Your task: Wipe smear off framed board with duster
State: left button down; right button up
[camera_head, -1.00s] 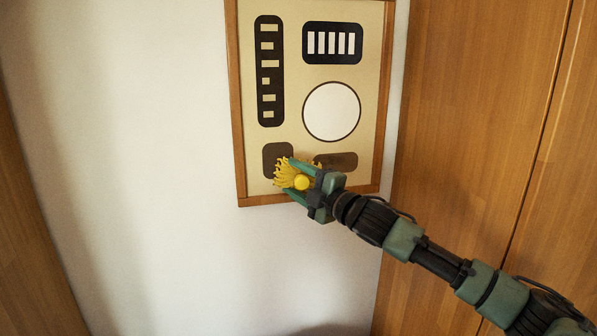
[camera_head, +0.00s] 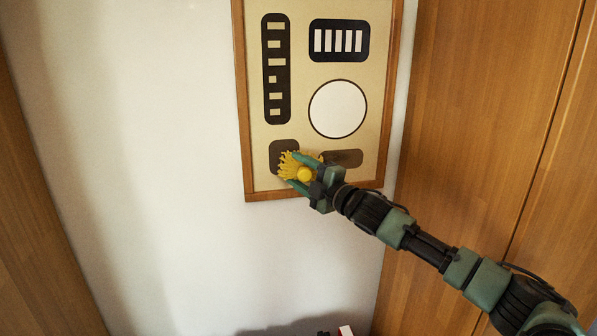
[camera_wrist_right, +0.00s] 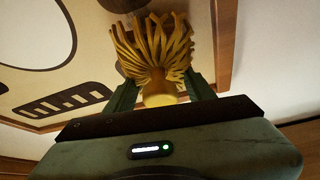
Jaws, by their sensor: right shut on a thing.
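The framed board (camera_head: 335,115) hangs on the white wall, with a wooden frame and dark printed shapes. My right gripper (camera_head: 299,172) is shut on the yellow duster (camera_head: 290,163) in front of the board's lower part. In the right wrist view the duster's yellow strands (camera_wrist_right: 152,50) spread out beyond the fingers, over or close to the board (camera_wrist_right: 60,95); I cannot tell if they touch it. A brownish patch (camera_head: 344,158) lies at the board's lower right, and a dark rounded shape (camera_head: 281,152) at the lower left is partly hidden by the duster. I cannot tell which is the smear.
A wooden panel (camera_head: 480,120) stands close to the right of the board. Another wooden surface (camera_head: 30,210) is at the far left. The wall left of the board is bare.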

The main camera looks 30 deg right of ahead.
jog(key=shift+w+d+p, duration=0.15)
jog(key=shift+w+p, duration=0.35)
jog(key=shift+w+d+p, duration=0.15)
jog(key=shift+w+p, duration=0.3)
jog(key=shift+w, duration=0.05)
jog(key=shift+d, duration=0.1)
